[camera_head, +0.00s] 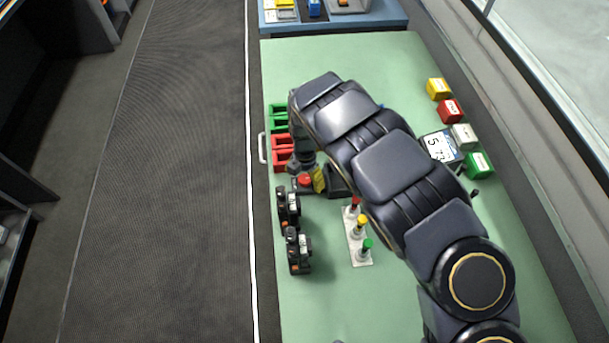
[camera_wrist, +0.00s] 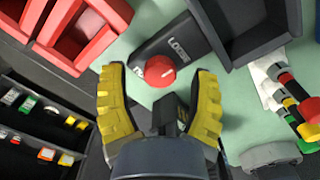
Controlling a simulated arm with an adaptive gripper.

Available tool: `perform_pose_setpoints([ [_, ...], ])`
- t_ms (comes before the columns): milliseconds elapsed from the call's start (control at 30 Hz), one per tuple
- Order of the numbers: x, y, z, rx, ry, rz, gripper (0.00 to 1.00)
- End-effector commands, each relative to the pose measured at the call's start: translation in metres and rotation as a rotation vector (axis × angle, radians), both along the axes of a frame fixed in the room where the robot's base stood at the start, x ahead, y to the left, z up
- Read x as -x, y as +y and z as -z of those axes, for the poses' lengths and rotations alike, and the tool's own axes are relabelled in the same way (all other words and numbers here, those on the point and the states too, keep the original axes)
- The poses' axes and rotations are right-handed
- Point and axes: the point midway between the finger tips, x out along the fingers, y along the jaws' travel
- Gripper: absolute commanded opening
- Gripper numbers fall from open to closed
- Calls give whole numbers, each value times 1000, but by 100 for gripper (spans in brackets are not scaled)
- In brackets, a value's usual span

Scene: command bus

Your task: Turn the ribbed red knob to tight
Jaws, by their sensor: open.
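The red knob (camera_wrist: 160,71) sits on a black base (camera_wrist: 178,48) in the wrist view, with a small white mark on its top. White lettering on the base seems to read LOOSE; another label near the left finger is mostly hidden. The ribbing cannot be made out. The knob also shows in the head view (camera_head: 304,180). My gripper (camera_wrist: 159,75) is open, its yellow-padded fingers on either side of the knob, with visible gaps. In the head view, a yellow finger of my gripper (camera_head: 319,180) is just right of the knob.
Red bins (camera_wrist: 85,35) lie near the knob at upper left. A dark tray (camera_wrist: 245,30) is at upper right. A stand with red, yellow and green-topped posts (camera_head: 358,232) is nearby, and black switch units (camera_head: 297,250) stand below. Green tabletop (camera_head: 330,300) is clear at the bottom.

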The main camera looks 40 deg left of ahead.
Motion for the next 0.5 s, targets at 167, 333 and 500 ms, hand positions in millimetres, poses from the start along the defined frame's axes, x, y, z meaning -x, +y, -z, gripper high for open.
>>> perform_pose_setpoints([
  [167,0,0,3,-1,-1,1,61],
  [333,0,0,3,0,-1,1,31],
  [500,0,0,3,-1,-1,1,0],
])
